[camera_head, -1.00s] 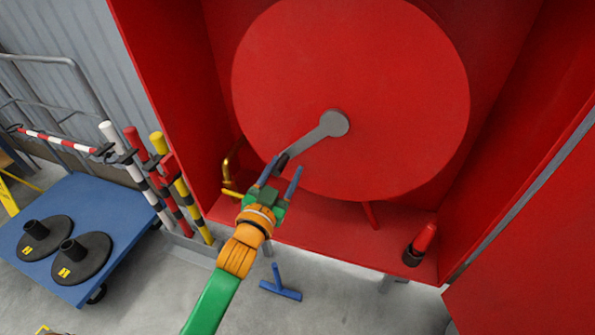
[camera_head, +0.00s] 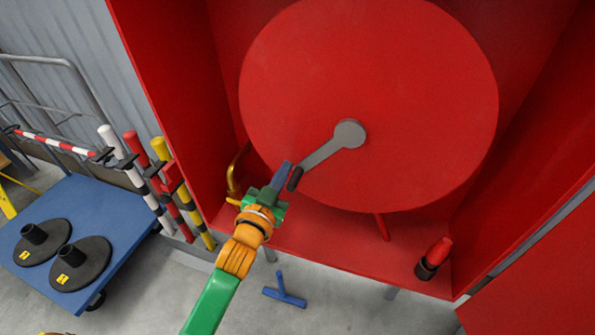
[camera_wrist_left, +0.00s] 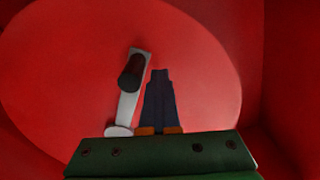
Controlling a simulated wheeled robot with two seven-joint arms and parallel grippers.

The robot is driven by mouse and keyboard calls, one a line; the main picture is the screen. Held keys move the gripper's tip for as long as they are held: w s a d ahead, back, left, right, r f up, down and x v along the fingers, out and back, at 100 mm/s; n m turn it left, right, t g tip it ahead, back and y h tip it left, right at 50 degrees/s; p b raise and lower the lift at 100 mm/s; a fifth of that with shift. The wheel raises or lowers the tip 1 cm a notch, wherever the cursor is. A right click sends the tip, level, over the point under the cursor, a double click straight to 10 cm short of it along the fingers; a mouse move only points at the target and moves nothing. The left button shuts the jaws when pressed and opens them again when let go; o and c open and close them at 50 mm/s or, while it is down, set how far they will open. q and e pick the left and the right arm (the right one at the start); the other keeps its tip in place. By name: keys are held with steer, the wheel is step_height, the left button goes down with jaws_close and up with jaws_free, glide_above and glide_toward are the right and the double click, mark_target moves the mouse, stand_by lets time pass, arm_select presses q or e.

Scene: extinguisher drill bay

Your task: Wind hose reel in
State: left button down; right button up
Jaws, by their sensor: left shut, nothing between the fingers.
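The hose reel (camera_head: 400,90) is a large red disc inside a red cabinet. Its grey crank arm (camera_head: 325,152) runs from the hub down and left to a dark handle (camera_head: 295,178). My left gripper (camera_head: 284,172) is shut and empty, with its blue fingers together just left of the handle. In the left wrist view the closed fingers (camera_wrist_left: 159,95) are beside the dark handle (camera_wrist_left: 131,72), with a small gap in the picture. A red hose nozzle (camera_head: 438,252) with a dark end stands on the cabinet floor at right. My right gripper is not in view.
The red cabinet's side walls and open door (camera_head: 540,280) bound the reel. A brass valve pipe (camera_head: 235,172) is close behind the gripper at left. Striped posts (camera_head: 180,190) and a blue cart (camera_head: 110,215) with black bases stand further left.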

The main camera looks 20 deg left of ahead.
arm_select(q)
steer(key=shift+d+r, duration=0.1)
steer(key=shift+d, duration=0.2)
steer(key=c, duration=0.7)
jaws_free()
steer(key=shift+w, duration=0.1)
